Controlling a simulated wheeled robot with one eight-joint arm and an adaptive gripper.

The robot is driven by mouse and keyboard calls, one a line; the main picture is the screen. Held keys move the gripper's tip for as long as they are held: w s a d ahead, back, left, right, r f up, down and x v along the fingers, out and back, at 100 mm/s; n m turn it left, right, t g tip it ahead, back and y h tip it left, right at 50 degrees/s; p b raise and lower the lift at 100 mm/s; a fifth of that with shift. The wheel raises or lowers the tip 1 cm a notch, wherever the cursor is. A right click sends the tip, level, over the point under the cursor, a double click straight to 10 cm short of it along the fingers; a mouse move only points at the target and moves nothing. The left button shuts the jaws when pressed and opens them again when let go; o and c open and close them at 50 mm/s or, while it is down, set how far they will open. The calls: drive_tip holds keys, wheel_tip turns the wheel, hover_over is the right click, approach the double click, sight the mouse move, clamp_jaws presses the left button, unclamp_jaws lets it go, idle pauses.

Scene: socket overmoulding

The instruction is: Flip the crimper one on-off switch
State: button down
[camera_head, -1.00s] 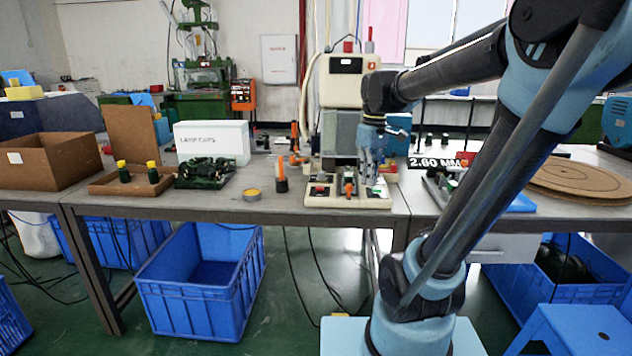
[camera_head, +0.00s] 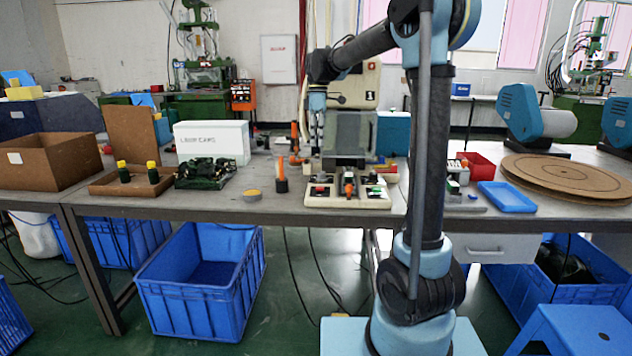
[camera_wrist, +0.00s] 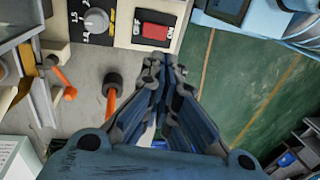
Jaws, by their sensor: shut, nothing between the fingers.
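The control box (camera_head: 345,202) of the crimper stands at the table's front edge, before the beige and grey machine (camera_head: 350,135). A red switch (camera_head: 319,191) is at the box's left front. In the wrist view the red switch (camera_wrist: 155,32) lies just beyond my fingertips, with small lettering beside it. A grey rotary knob (camera_wrist: 97,20) is on a panel to its left. My gripper (camera_head: 314,153) points down behind the box's left end. In the wrist view my gripper (camera_wrist: 165,65) is shut and empty, apart from the switch in the picture. Contact is not visible.
A yellow-topped tin (camera_head: 252,195) sits on otherwise clear tabletop.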

sight(320, 188)
drive_tip(key=x, duration=1.4)
drive_tip(key=shift+w+a, duration=0.15)
drive_tip(key=shift+a, duration=0.05)
